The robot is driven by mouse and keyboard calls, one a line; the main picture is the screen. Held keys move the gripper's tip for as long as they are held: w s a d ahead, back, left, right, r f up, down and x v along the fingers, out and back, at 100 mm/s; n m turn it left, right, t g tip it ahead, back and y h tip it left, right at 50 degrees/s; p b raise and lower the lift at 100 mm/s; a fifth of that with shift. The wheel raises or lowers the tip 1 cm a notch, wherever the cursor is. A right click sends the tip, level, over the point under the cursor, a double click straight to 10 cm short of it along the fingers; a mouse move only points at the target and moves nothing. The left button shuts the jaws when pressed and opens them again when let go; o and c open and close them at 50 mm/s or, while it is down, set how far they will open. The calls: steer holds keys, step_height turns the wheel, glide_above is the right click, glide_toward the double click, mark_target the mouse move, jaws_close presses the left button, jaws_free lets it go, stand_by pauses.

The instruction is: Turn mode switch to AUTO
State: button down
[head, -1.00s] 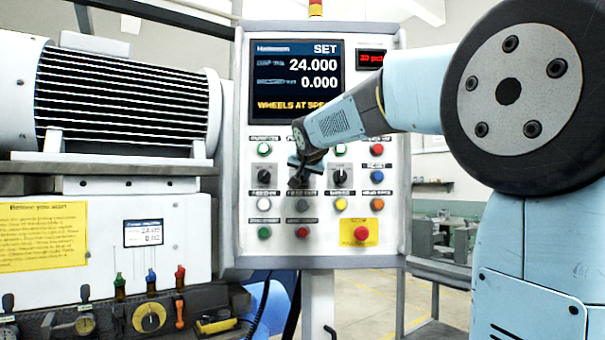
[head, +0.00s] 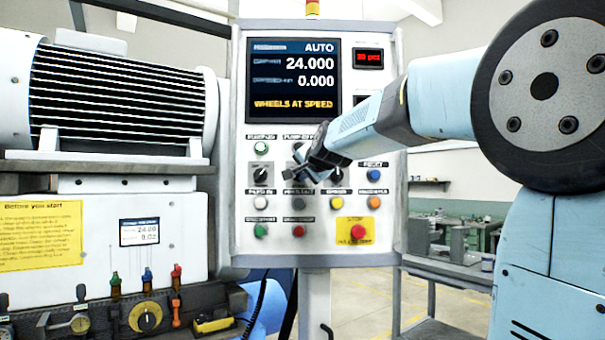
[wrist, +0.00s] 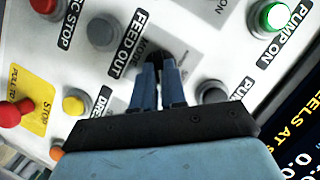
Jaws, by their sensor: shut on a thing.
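The mode switch (wrist: 157,57) is a dark rotary knob on the light grey control panel (head: 240,225), beside its MODE label in the wrist view. My gripper (wrist: 159,72) has its two blue-and-dark fingers closed around the knob. In the head view my gripper (head: 302,172) reaches the middle knob of the row from the right and hides most of it. The knob's exact pointing direction is hidden by the fingers. The panel's display (head: 292,82) reads AUTO at its top right, with 24.000, 0.000 and WHEELS AT SPEED below.
Another black knob (head: 260,175) is left of my gripper. Below sit several coloured buttons, including an orange one (head: 374,202) and a red stop button (head: 357,231) on a yellow plate. A large finned motor (head: 125,110) stands left. Open space lies before the panel.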

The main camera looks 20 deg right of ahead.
steer(key=shift+f, duration=0.3)
steer(key=c, duration=1.2)
jaws_free()
steer(key=shift+w+r, duration=0.1)
steer(key=shift+r, duration=0.05)
steer(key=shift+r, duration=0.1)
steer(key=v, duration=1.3)
steer(key=shift+s+a, duration=0.1)
steer(key=shift+s, duration=0.3)
